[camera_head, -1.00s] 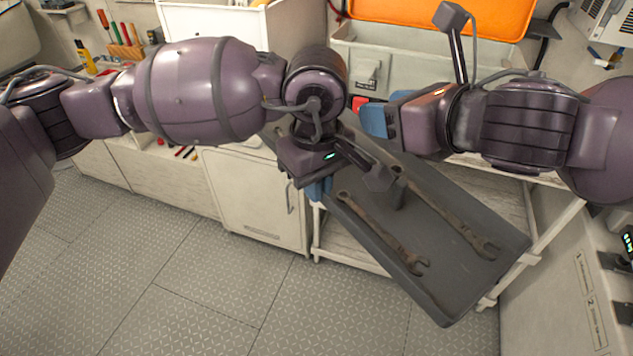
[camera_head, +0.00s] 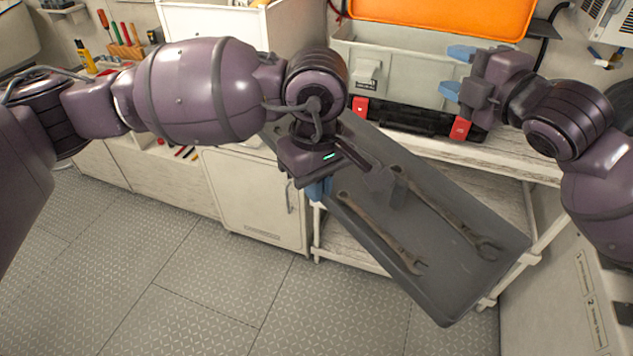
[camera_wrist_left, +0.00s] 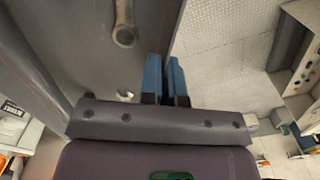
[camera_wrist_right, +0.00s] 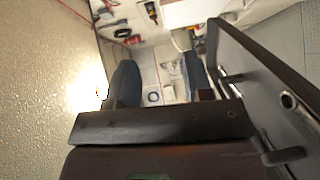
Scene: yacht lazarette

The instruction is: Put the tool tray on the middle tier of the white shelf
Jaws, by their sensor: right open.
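The dark grey tool tray (camera_head: 455,285) holds two wrenches, a left one (camera_head: 385,235) and a right one (camera_head: 450,215). It hangs out in front of the white shelf (camera_head: 535,245), slanting across the picture. My left gripper (camera_head: 319,190) is shut on the tray's near left edge; its blue fingers (camera_wrist_left: 166,80) pinch the rim in the left wrist view. My right gripper (camera_head: 456,72) is open and empty, above the tray's far side, before the grey toolbox. The tray's far left end is partly hidden by my left wrist. The middle tier is largely hidden behind the tray.
A white cabinet (camera_head: 255,195) stands left of the shelf. The floor in front is clear.

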